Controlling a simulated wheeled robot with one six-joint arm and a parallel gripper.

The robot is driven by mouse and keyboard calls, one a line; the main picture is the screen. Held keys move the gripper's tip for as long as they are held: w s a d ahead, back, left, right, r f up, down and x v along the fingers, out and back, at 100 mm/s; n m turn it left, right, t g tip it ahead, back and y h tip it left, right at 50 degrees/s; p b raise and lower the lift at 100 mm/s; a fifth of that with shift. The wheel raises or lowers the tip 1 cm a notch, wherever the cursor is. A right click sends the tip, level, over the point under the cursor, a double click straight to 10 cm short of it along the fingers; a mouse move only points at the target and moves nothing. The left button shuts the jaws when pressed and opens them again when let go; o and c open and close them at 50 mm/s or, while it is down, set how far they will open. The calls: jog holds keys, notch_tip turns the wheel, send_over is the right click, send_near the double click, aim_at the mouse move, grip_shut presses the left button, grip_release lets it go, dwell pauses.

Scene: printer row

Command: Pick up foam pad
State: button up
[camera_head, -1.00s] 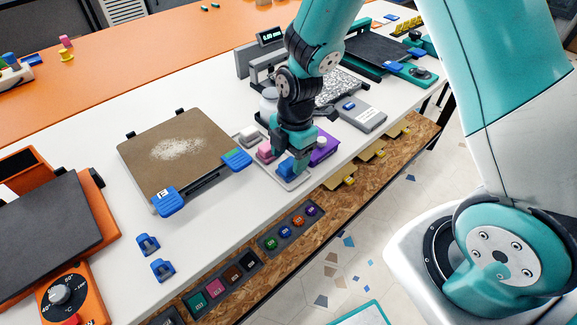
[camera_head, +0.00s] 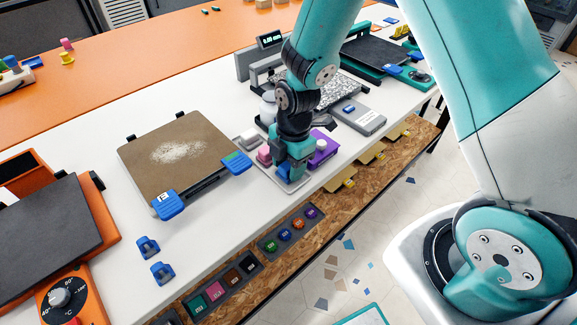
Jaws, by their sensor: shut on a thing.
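My gripper (camera_head: 291,171) points down over the front of a small light tray (camera_head: 295,188) at the table's front edge. It is shut on a small blue block (camera_head: 283,169), partly hidden by the fingers. The block is at tray level; I cannot tell whether it is lifted. A pink block (camera_head: 264,156) and a pale grey block (camera_head: 249,137) sit behind it, to the left. I cannot tell from looks alone which block is the foam pad.
A purple box (camera_head: 324,148) stands close on the right of my gripper. A printer bed with a brown plate (camera_head: 180,150) and blue clips is to the left. Two blue clips (camera_head: 148,246) lie at front left. White tabletop (camera_head: 100,128) is clear around them.

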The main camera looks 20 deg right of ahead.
notch_tip(320, 180, up, 20)
jog(key=shift+f, duration=0.25)
